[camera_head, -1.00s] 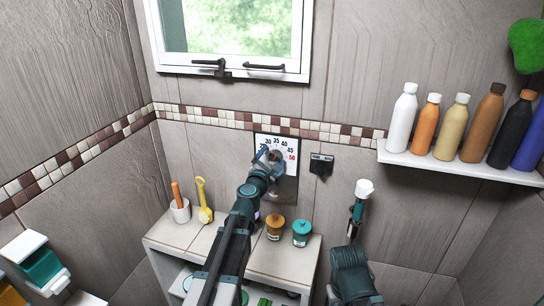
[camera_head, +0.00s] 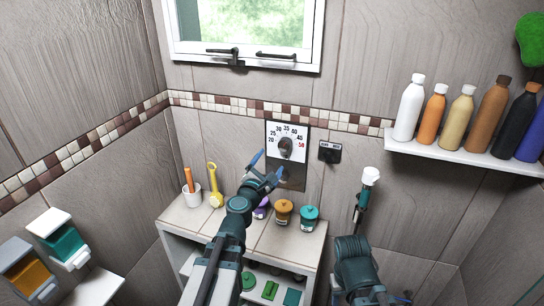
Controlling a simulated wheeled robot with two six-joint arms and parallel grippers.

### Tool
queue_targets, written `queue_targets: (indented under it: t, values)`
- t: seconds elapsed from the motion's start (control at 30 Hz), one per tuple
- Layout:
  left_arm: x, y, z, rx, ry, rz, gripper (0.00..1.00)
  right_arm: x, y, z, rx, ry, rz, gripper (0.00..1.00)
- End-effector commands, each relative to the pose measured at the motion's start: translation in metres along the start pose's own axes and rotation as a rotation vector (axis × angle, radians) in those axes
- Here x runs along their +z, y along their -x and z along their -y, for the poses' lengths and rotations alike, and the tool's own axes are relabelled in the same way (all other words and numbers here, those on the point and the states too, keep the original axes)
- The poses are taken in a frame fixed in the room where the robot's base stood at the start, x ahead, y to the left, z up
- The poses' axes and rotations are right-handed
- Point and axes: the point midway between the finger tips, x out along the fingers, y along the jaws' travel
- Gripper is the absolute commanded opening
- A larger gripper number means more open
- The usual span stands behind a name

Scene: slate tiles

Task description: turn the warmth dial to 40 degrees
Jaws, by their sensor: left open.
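The warmth dial (camera_head: 285,148) is a grey round knob on a white scale plate on the back wall. Its numbers run from 20 at the left over the top to a red 50 at the right. The knob's pointer is too small to read, so I cannot tell its setting. My left gripper (camera_head: 268,167) is open and empty, below and left of the knob, with its blue-lined fingers apart from it. It covers part of the grey panel (camera_head: 291,180) under the scale.
Below the dial a tiled ledge (camera_head: 190,217) holds a white cup (camera_head: 192,196), a yellow scoop (camera_head: 214,188), an orange-brown jar (camera_head: 283,212) and a teal jar (camera_head: 309,218). A small black wall plate (camera_head: 330,153) is right of the dial. A bottle shelf (camera_head: 455,159) is farther right.

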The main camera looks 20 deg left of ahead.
Motion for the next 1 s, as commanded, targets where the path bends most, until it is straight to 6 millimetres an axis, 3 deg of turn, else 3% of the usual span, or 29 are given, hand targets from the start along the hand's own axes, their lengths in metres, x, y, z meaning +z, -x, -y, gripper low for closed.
queue_targets:
  t: [0.37,0.7,1.0]
  values:
    - [-0.001,0.002,0.001,-0.001,0.026,0.001,0.89,0.0,-0.001,0.0,0.0,0.0,0.0,0.5]
    - [-0.007,0.007,0.008,-0.004,0.479,0.003,0.89,-0.001,-0.01,0.001,0.0,0.0,0.0,0.5]
    - [-0.007,0.006,0.008,-0.004,0.55,0.004,0.89,-0.001,-0.011,0.001,0.0,0.0,0.0,0.5]
